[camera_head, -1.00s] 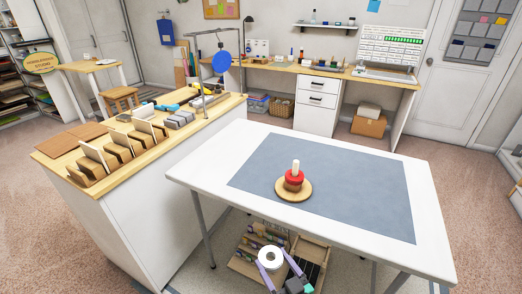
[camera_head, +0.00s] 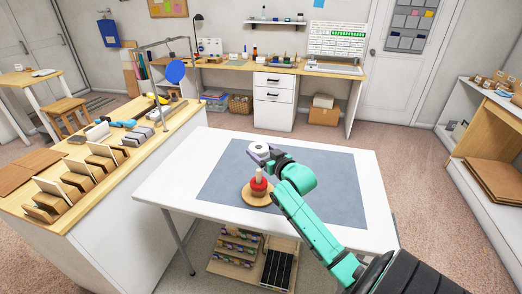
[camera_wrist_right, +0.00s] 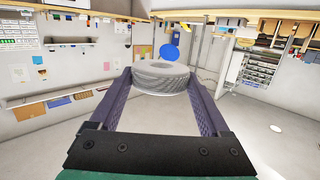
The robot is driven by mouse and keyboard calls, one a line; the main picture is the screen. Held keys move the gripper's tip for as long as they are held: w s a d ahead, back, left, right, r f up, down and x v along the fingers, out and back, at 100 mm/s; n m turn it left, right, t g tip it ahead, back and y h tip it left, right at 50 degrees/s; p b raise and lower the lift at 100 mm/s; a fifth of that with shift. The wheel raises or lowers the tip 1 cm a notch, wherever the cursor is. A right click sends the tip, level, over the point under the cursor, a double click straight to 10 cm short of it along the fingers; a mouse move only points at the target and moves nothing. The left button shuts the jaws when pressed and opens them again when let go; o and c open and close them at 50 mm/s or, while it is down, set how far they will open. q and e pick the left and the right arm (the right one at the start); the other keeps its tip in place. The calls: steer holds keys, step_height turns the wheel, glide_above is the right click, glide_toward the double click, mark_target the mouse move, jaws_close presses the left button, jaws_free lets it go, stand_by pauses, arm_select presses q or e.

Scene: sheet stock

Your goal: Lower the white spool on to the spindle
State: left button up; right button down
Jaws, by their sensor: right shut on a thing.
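The white spool (camera_head: 259,147) is between the fingers of my right gripper (camera_head: 264,155), which is shut on it. In the head view it appears just above the spindle's tip, over the table; I cannot tell exactly how well the two line up. The spindle (camera_head: 259,174) is a pale upright peg on a round wooden base (camera_head: 248,198). A red spool (camera_head: 258,185) and a brown one below it sit around the peg. In the right wrist view the white spool (camera_wrist_right: 163,76) shows between the two purple fingers. My left gripper is out of view.
The base stands on a grey mat (camera_head: 320,190) on a white table (camera_head: 180,185), with clear mat around it. A rack of small items (camera_head: 240,245) lies below the table.

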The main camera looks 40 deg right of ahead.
steer(key=shift+r+p, duration=0.25)
steer(key=shift+p, duration=0.4)
step_height(320, 180, down, 6)
steer(key=b, duration=0.4)
steer(key=shift+a+f, duration=0.1)
steer(key=shift+f, duration=0.1)
steer(key=shift+f, duration=0.1)
steer(key=shift+f, duration=0.3)
steer(key=shift+f, duration=0.15)
steer(key=shift+f, duration=0.25)
stand_by(0.4)
